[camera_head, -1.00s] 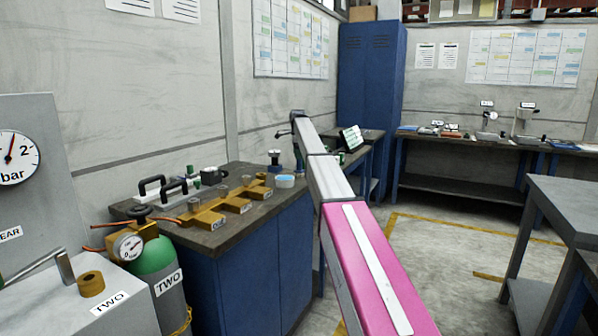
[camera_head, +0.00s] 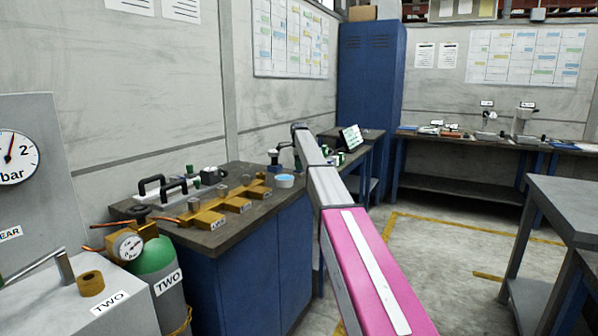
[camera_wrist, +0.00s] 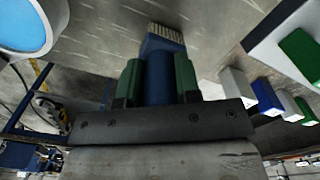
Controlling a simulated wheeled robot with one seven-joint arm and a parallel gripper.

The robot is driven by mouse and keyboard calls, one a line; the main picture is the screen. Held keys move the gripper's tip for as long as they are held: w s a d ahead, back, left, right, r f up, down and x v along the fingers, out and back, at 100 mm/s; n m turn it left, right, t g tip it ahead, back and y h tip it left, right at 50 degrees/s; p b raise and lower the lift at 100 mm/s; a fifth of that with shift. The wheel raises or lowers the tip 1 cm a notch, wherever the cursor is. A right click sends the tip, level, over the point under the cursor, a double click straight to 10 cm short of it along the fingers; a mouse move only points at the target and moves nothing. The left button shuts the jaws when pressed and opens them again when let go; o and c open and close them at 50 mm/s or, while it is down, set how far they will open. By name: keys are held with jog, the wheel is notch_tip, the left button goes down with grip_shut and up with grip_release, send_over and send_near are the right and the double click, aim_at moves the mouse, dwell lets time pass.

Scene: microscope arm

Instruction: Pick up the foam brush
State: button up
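In the wrist view, a dark blue brush (camera_wrist: 160,44) with a pale bristled or foam-like tip lies ahead of my gripper (camera_wrist: 157,72). Its blue body runs back between my two green fingers, one along each side, with no clear gap showing. Whether the fingers press on it is unclear. In the head view, my gripper (camera_head: 282,147) is small, at the far end of my pink and grey arm, low over the back of the bench. A small dark item with a pale top (camera_head: 273,158) stands just left of it; I cannot tell whether this is the brush.
A white tub with light blue contents (camera_head: 285,181) stands close by and fills the wrist view's upper left (camera_wrist: 22,25). Green, white and blue blocks (camera_wrist: 285,65) are at right. Brass fittings (camera_head: 215,208) and black-handled items (camera_head: 165,187) crowd the bench's left.

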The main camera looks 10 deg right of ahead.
jog(key=shift+r, duration=0.1)
jog(key=shift+r, duration=0.5)
notch_tip(320, 180, up, 3)
jog(key=shift+f, duration=0.15)
jog(key=s+a+r, duration=0.5)
jog(key=a+r, duration=0.2)
jog(key=a, duration=0.3)
jog(key=shift+a, duration=0.3)
dwell(0.9)
jog(key=s+d+t, duration=0.2)
jog(key=s+t, duration=0.2)
jog(key=s, duration=0.4)
dwell(0.3)
jog(key=shift+d+f, duration=0.1)
